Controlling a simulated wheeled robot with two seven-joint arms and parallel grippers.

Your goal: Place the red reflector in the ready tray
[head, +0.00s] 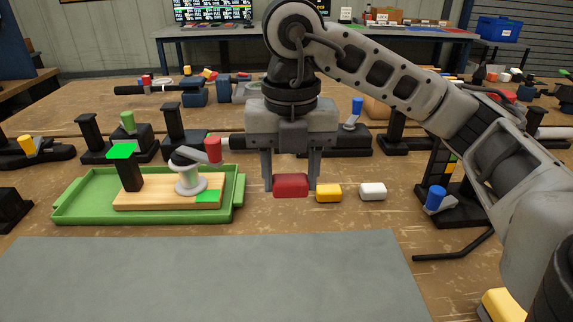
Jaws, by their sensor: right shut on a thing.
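The red reflector (291,186) is a small rounded red block at the middle of the table. My right gripper (291,182) points down over it, with a finger at each end, and is shut on it. I cannot tell whether the reflector touches the table. The green tray (70,205), which I take as the ready tray, lies to the left. It holds a wooden board (150,201) with a black post, a grey spool and green patches. My left gripper is not in view.
A yellow block (328,193) and a white block (373,191) sit just right of the reflector. A grey mat (210,280) covers the front. Black stands with coloured levers, such as the blue-handled one (436,198), stand around the tray and at right.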

